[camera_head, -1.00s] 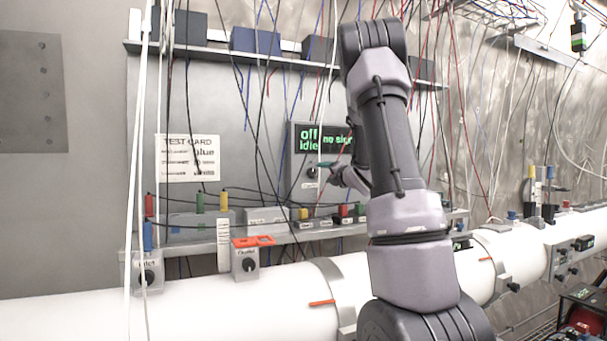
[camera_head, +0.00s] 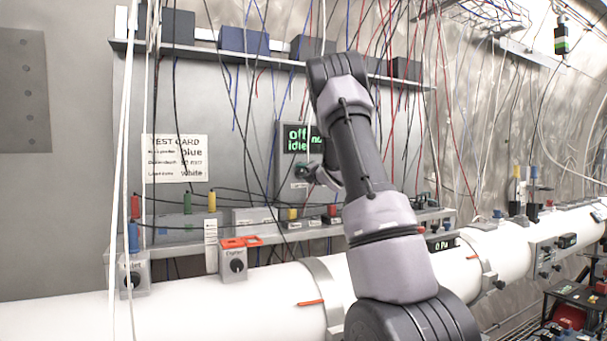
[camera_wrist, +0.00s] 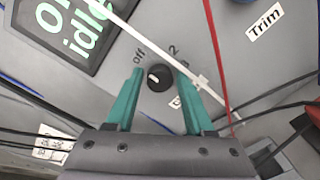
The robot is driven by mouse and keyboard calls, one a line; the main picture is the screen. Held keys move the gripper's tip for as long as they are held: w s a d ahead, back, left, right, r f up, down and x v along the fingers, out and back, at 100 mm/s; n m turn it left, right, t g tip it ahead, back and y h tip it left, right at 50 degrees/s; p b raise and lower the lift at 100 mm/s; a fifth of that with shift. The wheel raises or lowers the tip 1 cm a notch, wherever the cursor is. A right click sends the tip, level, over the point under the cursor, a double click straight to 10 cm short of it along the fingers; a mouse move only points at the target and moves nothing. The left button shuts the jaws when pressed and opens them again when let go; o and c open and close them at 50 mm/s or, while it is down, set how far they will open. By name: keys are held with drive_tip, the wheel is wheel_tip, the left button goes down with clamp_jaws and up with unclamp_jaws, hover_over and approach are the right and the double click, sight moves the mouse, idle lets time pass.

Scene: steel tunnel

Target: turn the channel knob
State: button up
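The channel knob (camera_wrist: 159,78) is a small round black knob with a white mark on a grey panel in the wrist view. Its mark points up-left, toward the printed "off"; a "2" is printed above right. My gripper (camera_wrist: 160,82) is open, with one teal finger on each side of the knob. I cannot tell whether either finger touches it. The right finger partly hides the label below the knob.
Thin cables hang in front of the panel; a white one and a red one (camera_wrist: 215,60) cross near my fingers. A "Trim" label (camera_wrist: 265,20) is at upper right. A shelf with terminals (camera_head: 265,228) and a white pipe (camera_head: 70,320) run below the panel.

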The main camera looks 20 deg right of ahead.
clamp_jaws()
drive_tip(key=shift+m, duration=0.3)
drive_tip(key=m, duration=0.4)
drive_tip(key=shift+m, duration=0.3)
drive_tip(key=m, duration=0.5)
drive_tip(key=shift+f, duration=0.15)
drive_tip(key=m, duration=0.7)
drive_tip(key=shift+f+m, duration=0.1)
drive_tip(key=shift+m, duration=0.3)
drive_tip(key=m, duration=0.5)
drive_tip(key=shift+m, duration=0.4)
drive_tip(key=shift+a+f, duration=0.1)
